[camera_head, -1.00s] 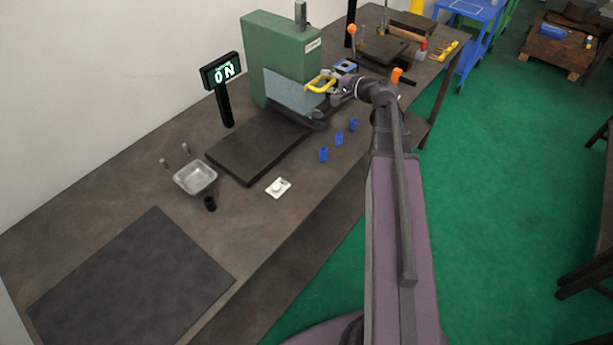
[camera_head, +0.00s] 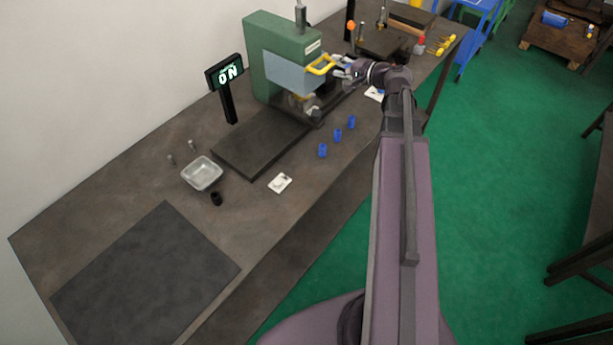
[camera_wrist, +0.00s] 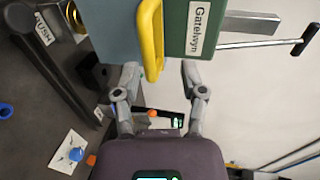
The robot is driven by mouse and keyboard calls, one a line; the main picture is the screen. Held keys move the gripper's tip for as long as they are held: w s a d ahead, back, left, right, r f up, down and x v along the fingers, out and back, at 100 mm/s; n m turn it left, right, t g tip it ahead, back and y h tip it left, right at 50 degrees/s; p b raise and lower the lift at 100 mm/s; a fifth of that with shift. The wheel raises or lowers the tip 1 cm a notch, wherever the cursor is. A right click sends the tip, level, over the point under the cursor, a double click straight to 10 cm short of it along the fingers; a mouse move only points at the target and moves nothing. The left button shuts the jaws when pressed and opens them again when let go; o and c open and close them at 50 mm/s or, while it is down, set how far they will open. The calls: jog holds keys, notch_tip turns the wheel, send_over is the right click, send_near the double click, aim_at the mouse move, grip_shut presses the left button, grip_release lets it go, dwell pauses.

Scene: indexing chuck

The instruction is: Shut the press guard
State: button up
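The green press (camera_head: 285,35) stands at the back of the bench. Its grey-blue guard (camera_head: 283,75) is raised, with the opening below it exposed. The guard's yellow handle (camera_head: 322,66) sticks out at the front right and shows large in the wrist view (camera_wrist: 151,38). My gripper (camera_head: 343,70) is at the handle's right side. In the wrist view my gripper (camera_wrist: 160,66) is open, with one finger on each side of the handle and gaps between. I cannot tell whether it touches the handle from behind.
An ON display (camera_head: 223,73) stands left of the press. Several blue parts (camera_head: 337,135), a white switch plate (camera_head: 280,183), a metal tray (camera_head: 202,173) and a black cup (camera_head: 216,199) sit on the bench. A dark mat (camera_head: 150,275) lies at the front left.

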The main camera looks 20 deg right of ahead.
jog(key=p+v, duration=0.2)
jog(key=v, duration=0.8)
jog(key=shift+s+a+f+n+g+h+b, duration=1.1)
jog(key=shift+a+f+n+g, duration=0.75)
jog(key=shift+a+f, duration=1.55)
jog(key=shift+s+a+f+n+g+h+b, duration=0.8)
jog(key=shift+s+a+f+n+g, duration=0.6)
jog(key=shift+a+f+g, duration=1.4)
jog(key=shift+s+a+f+n+g+h+b, duration=0.8)
jog(key=shift+s+a+f+n+g+h, duration=0.55)
jog(key=shift+a+f, duration=2.6)
jog(key=shift+s+a+f+n+g+h+b, duration=0.15)
jog(key=shift+s+a+n+g+h+b, duration=0.1)
jog(key=shift+s+a+n+h, duration=0.2)
jog(key=shift+s+a+f+n+g+h+b, duration=0.25)
jog(key=shift+s+a+n+h, duration=0.1)
jog(key=shift+a+n+h, duration=0.2)
